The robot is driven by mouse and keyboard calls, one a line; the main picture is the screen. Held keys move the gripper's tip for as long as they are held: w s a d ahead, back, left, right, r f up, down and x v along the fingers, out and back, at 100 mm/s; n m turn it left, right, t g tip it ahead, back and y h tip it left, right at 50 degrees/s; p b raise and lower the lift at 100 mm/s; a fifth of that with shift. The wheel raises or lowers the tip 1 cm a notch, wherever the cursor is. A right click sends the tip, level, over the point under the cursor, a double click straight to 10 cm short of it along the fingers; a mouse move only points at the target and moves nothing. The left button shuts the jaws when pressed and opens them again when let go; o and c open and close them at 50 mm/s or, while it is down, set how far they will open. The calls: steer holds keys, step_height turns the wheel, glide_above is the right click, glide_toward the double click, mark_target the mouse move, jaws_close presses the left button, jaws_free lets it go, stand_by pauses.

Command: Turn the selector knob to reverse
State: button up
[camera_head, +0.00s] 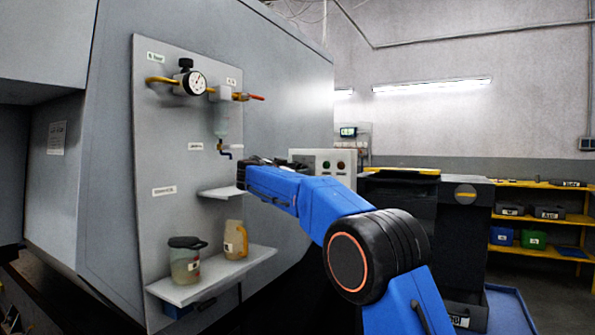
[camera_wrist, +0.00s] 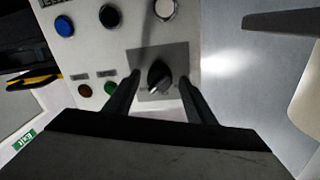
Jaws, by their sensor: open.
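The selector knob (camera_wrist: 159,75) is black and sits on a dark grey square plate on a pale control panel (camera_wrist: 210,40) in the wrist view. Its handle looks slanted, with a light mark at its lower end; the position labels are too small to read. My gripper (camera_wrist: 161,82) is open, one finger on each side of the knob in the picture. I cannot tell whether the fingers touch it or how deep they reach. In the head view, my gripper (camera_head: 262,161) is in front of the grey control box (camera_head: 338,163), and the knob is hidden.
A small shelf (camera_head: 222,192) and a lower shelf with a jar (camera_head: 185,262) and a jug (camera_head: 235,240) stand left of my arm.

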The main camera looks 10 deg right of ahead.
steer(key=c, duration=1)
steer(key=shift+c, duration=0.2)
steer(key=shift+n, duration=0.4)
steer(key=shift+f+n+t+y, duration=0.15)
steer(key=shift+n+t, duration=0.25)
steer(key=shift+n, duration=4.6)
steer(key=shift+n+t+y, duration=0.25)
steer(key=shift+n+t, duration=0.15)
steer(key=shift+n, duration=4.6)
